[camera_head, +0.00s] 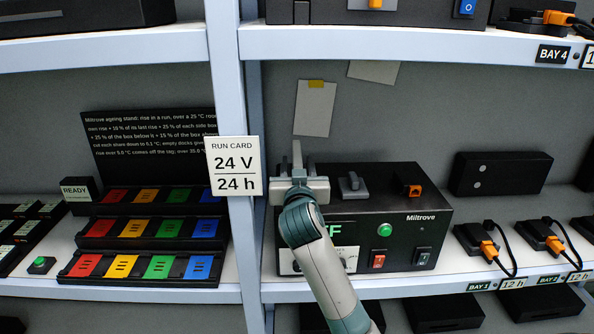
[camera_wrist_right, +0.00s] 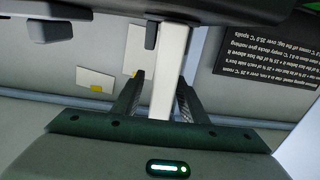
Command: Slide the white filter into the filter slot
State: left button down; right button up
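My right gripper (camera_head: 297,178) is at the left end of the top of the black Miltrove case (camera_head: 400,206). In the right wrist view its two dark fingers (camera_wrist_right: 160,78) flank a pale strip, which appears to be the white filter (camera_wrist_right: 172,70). The strip runs from near the palm towards the dark case; its far end meets the case's outline. A pale upright piece also shows above the gripper in the head view (camera_head: 297,155). I cannot make out the filter slot; the gripper and arm cover that part of the case. My left gripper is not in view.
A grey handle (camera_head: 353,185) and an orange connector (camera_head: 413,188) stand on the case top. A shelf post (camera_head: 236,240) with a run card (camera_head: 234,167) is close on the left. An upper shelf (camera_head: 400,43) hangs above. Bay docks with cables (camera_head: 485,242) are at right.

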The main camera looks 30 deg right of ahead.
aim_at(297, 155)
grip_shut()
jog(key=shift+r, duration=0.1)
jog(key=shift+r+b, duration=0.45)
jog(key=shift+r, duration=0.4)
notch_tip(297, 155, up, 2)
jog(key=shift+r+b, duration=0.15)
jog(key=shift+b, duration=0.3)
jog(key=s+d+r+b, duration=0.1)
jog(key=d+r+b, duration=0.2)
jog(key=d+r, duration=0.3)
jog(key=d, duration=0.5)
jog(key=shift+s+d+r, duration=0.25)
jog(key=shift+d+r, duration=0.05)
jog(key=shift+r, duration=0.1)
